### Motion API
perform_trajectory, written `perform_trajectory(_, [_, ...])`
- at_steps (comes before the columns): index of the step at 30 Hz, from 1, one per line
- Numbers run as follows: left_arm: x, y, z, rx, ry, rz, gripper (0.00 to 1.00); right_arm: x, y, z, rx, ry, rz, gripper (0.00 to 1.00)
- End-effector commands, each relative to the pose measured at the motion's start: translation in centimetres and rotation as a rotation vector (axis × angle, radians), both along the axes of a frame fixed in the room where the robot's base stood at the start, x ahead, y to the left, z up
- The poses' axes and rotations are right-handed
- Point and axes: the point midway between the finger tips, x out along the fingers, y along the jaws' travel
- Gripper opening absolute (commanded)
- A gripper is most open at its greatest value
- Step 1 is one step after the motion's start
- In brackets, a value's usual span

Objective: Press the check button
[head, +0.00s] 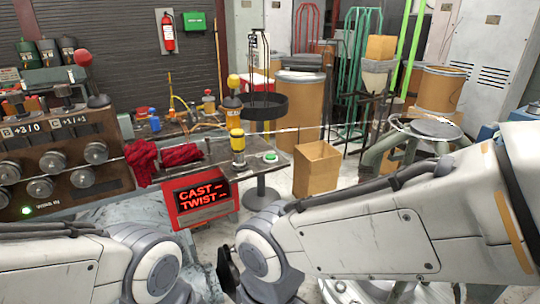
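A small green button (270,156) in a pale housing sits on the bench top (222,171), near its right end. It is the likely check button, though I can read no label on it. Below the bench edge, a red-framed display (207,198) reads "CAST --" and "TWIST --" in red letters. My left arm enters at the bottom left and my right arm from the right. Their grey joints show in front of the bench, but neither gripper can be made out. Nothing is seen touching the button.
A yellow-topped post (237,142) stands just left of the button. Red cloth (181,155) lies on the bench's left part. A machine panel with knobs (62,160) is at the left. A cardboard box (317,168) stands right of the bench.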

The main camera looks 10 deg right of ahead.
Motion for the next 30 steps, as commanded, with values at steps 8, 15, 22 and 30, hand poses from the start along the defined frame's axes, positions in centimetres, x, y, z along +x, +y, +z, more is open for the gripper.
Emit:
perform_trajectory(8, [0.0,0.0,0.0,0.0,0.0,0.0,0.0,0.0,0.0,0.0,0.0,0.0,0.0,0.0])
perform_trajectory(15, [0.0,0.0,0.0,0.0,0.0,0.0,0.0,0.0,0.0,0.0,0.0,0.0,0.0,0.0])
perform_trajectory(22, [0.0,0.0,0.0,0.0,0.0,0.0,0.0,0.0,0.0,0.0,0.0,0.0,0.0,0.0])
perform_trajectory(30, [0.0,0.0,0.0,0.0,0.0,0.0,0.0,0.0,0.0,0.0,0.0,0.0,0.0,0.0])
